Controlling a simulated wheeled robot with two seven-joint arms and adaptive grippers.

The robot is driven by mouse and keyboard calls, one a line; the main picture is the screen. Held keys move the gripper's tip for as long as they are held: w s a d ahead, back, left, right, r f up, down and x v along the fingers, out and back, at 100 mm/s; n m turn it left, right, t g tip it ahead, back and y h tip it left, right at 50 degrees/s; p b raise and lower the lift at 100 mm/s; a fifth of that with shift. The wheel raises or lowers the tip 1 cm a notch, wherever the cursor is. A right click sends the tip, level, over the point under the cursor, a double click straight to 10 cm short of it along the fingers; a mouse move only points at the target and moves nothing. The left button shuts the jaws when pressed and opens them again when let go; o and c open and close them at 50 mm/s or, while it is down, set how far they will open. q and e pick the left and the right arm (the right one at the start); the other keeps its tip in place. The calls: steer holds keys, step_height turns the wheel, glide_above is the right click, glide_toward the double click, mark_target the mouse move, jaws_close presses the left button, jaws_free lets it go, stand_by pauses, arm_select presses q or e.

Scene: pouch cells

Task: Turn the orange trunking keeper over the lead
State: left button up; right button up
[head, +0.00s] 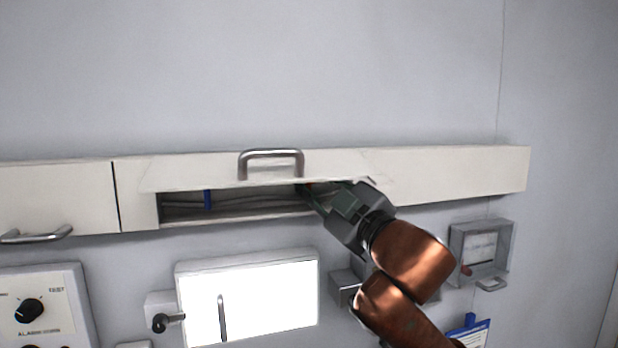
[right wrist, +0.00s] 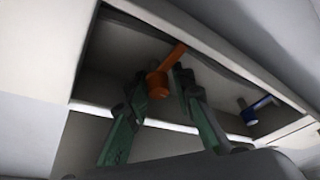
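The orange trunking keeper (right wrist: 158,82) shows in the right wrist view inside the open trunking. It has a round hub and an arm pointing up and to the right. My right gripper (right wrist: 165,78) has its green fingers apart on either side of the keeper; I cannot tell whether they touch it. In the head view my right gripper (head: 310,195) reaches into the right end of the trunking opening and mostly hides the keeper. Grey leads (head: 255,201) run along the inside of the trunking. My left gripper is not in view.
The trunking's flap (head: 210,172) with a metal handle (head: 272,155) is raised above the opening. A blue keeper (head: 208,199) stands inside to the left; a blue keeper also shows in the right wrist view (right wrist: 250,114). A white box (head: 270,295) is below.

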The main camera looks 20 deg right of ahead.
steer(key=shift+o, duration=1.4)
steer(key=shift+d, duration=0.1)
steer(key=shift+r, duration=0.1)
steer(key=shift+s, duration=0.1)
steer(key=v, duration=1.2)
